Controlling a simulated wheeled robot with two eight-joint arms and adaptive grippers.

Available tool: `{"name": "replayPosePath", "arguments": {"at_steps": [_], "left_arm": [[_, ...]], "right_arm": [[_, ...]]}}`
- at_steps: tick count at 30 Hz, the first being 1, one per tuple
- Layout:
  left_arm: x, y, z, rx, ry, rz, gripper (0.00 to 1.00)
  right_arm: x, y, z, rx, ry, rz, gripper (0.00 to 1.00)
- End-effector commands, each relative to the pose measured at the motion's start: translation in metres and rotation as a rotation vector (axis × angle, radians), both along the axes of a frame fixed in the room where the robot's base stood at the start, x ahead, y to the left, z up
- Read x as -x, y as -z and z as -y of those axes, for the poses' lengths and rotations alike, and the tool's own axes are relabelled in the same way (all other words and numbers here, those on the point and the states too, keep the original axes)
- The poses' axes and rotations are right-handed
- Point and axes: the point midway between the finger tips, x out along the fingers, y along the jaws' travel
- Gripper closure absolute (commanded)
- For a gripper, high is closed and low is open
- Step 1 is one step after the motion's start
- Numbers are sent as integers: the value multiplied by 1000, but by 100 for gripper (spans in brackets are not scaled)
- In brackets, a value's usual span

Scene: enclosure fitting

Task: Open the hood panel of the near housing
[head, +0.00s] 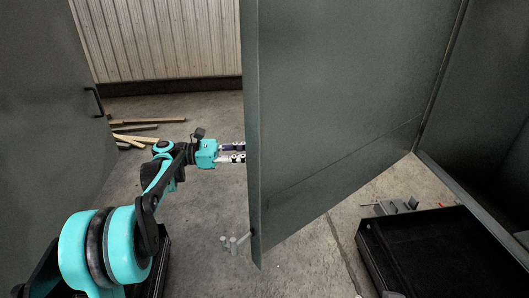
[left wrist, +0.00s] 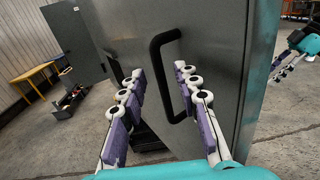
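A large grey panel (head: 340,100) stands upright, its near vertical edge in the middle of the head view. In the left wrist view, a grey panel (left wrist: 215,50) carries a black bar handle (left wrist: 157,75). My left gripper (head: 237,153) is at the panel's left edge in the head view. The left wrist view shows its fingers (left wrist: 160,85) spread apart, with the handle between them; contact cannot be told. What looks like my right gripper (left wrist: 282,70) is small at the right of the left wrist view, apart from the panel; its opening is unclear.
Another grey panel with a black handle (head: 94,101) stands at the left. Wooden strips (head: 135,128) lie on the concrete floor by the back wall. A black open box (head: 440,250) and grey metal parts (head: 396,206) lie at the right. A yellow table (left wrist: 35,75) stands far back.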

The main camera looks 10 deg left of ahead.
Motion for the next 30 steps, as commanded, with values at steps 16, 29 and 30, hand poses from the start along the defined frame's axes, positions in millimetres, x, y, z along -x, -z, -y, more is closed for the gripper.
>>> {"name": "replayPosePath", "arguments": {"at_steps": [16, 29, 30], "left_arm": [[20, 0, -75, 0, -1, 0, 68], [20, 0, -75, 0, 0, 0, 68], [20, 0, -75, 0, 0, 0, 68]], "right_arm": [[0, 0, 0, 0, 0, 0, 60], [0, 0, 0, 0, 0, 0, 60], [0, 0, 0, 0, 0, 0, 60]]}}
